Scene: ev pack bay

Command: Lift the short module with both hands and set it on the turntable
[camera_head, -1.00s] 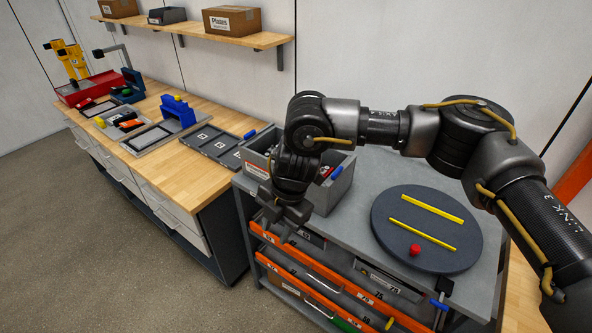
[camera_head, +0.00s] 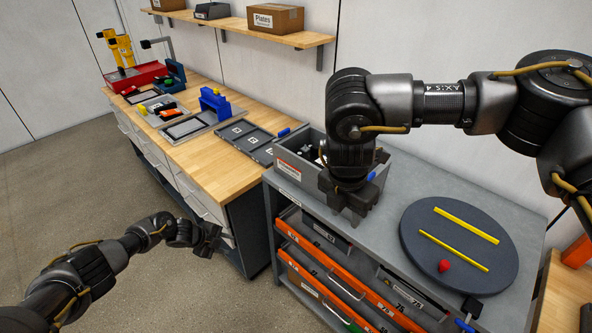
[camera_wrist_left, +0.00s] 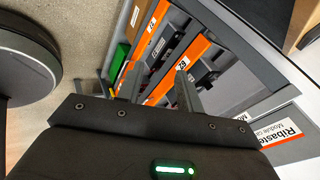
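The turntable (camera_head: 418,258) is a dark round disc with two yellow strips and a red knob, on the grey cart top at right. I cannot single out the short module; dark module-like units (camera_head: 326,232) sit in the cart's orange-edged shelves, partly hidden. My left gripper (camera_head: 212,240) is left of the cart, over the floor. In the left wrist view its two fingers (camera_wrist_left: 160,88) are apart with nothing between them, and the numbered orange shelves show beyond. My right gripper (camera_head: 347,208) points down at the cart's front edge, beside the grey bin, fingers apart and empty.
The grey bin (camera_head: 292,166) with small parts stands on the cart's back left. A wooden bench (camera_head: 222,168) with trays and fixtures runs along the wall. A black-and-blue clamp (camera_head: 469,310) sits at the cart's front edge. The floor (camera_head: 90,205) at left is clear.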

